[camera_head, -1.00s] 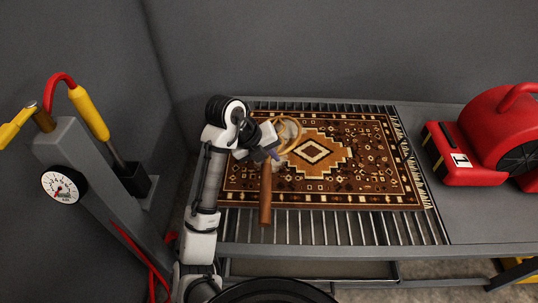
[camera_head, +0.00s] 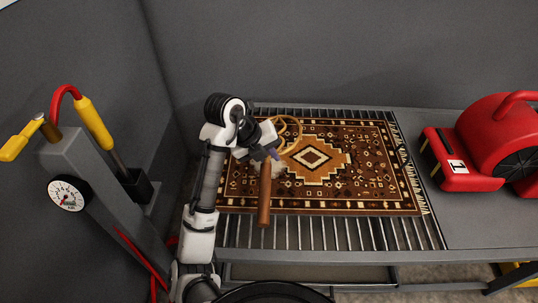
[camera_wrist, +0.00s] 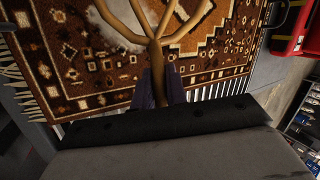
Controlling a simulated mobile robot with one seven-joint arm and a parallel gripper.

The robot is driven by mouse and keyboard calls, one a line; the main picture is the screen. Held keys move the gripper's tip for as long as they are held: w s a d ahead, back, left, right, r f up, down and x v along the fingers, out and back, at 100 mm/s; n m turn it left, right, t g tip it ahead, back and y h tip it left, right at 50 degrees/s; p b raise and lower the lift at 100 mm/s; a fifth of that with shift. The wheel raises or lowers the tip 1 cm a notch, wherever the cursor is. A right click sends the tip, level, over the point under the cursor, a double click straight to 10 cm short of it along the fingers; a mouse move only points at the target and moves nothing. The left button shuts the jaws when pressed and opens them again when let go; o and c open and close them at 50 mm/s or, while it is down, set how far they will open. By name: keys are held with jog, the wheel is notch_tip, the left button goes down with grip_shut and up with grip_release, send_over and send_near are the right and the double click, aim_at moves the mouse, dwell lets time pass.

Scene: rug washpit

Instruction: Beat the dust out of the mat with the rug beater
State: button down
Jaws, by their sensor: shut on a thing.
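The mat (camera_head: 375,160) is a brown, black and cream patterned rug with fringed ends, lying flat on a slatted metal rack. It fills much of the wrist view (camera_wrist: 85,60). My gripper (camera_head: 271,155) is over the mat's left part, shut on the rug beater. The beater's brown wooden handle (camera_head: 265,200) points toward the front edge, and its looped cane head (camera_head: 289,127) is over the mat's upper left. In the wrist view the cane (camera_wrist: 157,52) runs up from between my dark fingers (camera_wrist: 158,90). I cannot tell whether the head touches the mat. A pale, dusty-looking patch (camera_head: 279,170) shows beside the handle.
A red blower (camera_head: 490,140) stands on the grey table top right of the rack. A grey post (camera_head: 95,190) with a gauge (camera_head: 68,193) and yellow-handled wand (camera_head: 93,120) stands at left. Grey walls close the back and left. Bare slats (camera_head: 330,232) show in front of the mat.

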notch_tip(320, 180, down, 3)
jog(key=shift+f+b, duration=0.1)
jog(key=shift+b, duration=0.95)
notch_tip(320, 180, up, 4)
jog(key=p, duration=0.3)
jog(key=shift+f+b, duration=0.1)
jog(key=shift+b, duration=0.2)
notch_tip(320, 180, down, 4)
jog(key=b, duration=0.4)
jog(key=shift+f, duration=0.25)
notch_tip(320, 180, up, 5)
jog(key=p, duration=0.3)
jog(key=shift+f+p, duration=0.1)
jog(key=shift+p, duration=0.2)
jog(key=shift+f, duration=0.1)
